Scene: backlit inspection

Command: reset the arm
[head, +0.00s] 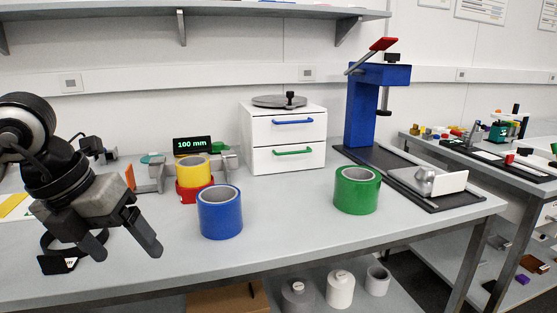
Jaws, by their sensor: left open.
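My left gripper (124,248) is at the left of the head view, above the front left of the grey workbench (290,222). Its two dark fingers are spread and point down, with nothing between them. The blue ring-shaped cylinder (220,216) stands on the bench to the right of the gripper, apart from it. My right gripper is not in view.
A yellow cylinder (194,170) sits in a red holder (195,192) before a "100 mm" display (192,145). A green cylinder (356,194), a white drawer unit (286,141) and a blue press (362,110) stand rightward. The front middle is clear. A shelf (180,14) hangs above.

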